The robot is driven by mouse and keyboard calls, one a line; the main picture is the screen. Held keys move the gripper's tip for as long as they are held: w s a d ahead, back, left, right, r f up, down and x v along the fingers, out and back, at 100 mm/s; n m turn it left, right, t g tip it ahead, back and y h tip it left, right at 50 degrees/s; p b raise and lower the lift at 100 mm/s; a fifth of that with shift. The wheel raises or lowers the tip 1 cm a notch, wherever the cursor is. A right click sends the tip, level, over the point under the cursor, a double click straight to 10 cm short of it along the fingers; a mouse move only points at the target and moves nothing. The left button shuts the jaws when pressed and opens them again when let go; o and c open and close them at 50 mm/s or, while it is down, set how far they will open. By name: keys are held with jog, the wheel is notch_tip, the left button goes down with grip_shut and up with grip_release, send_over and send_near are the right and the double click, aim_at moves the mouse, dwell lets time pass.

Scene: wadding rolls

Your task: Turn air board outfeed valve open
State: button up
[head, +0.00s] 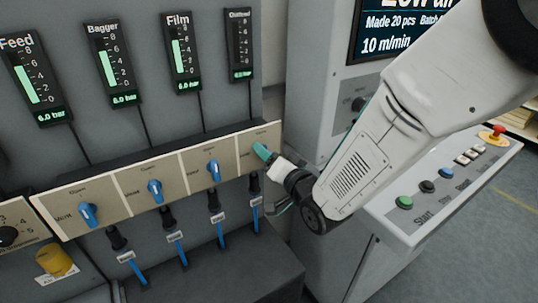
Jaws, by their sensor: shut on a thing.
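The air board (160,180) has a beige strip with a row of valves. The outfeed valve is the one at the right end, under the Outfeed gauge (240,47). My gripper (263,152) reaches it from the right and is shut on its handle. Teal fingertips cover the handle, so its angle cannot be told. The Outfeed gauge shows no tall green bar, and its reading is too small to tell. The Feed (89,214), Bagger (155,190) and Film (213,171) valves have blue handles standing roughly upright, with tall green bars on their gauges above.
Blue hoses with black fittings (170,228) hang below the valves. A control panel with a green button (405,203) and a red emergency stop (496,130) juts out at the right, below my arm. A screen (400,28) is above. Floor (480,230) shows at far right.

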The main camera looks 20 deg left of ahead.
jog(key=m, duration=0.9)
jog(key=shift+w+d+f, duration=0.1)
jog(key=shift+d+f, duration=0.05)
jog(key=shift+f, duration=0.05)
jog(key=shift+m, duration=0.4)
jog(key=o, duration=1)
jog(key=v, duration=0.7)
jog(key=shift+s+d, duration=0.25)
jog(key=shift+s, duration=0.05)
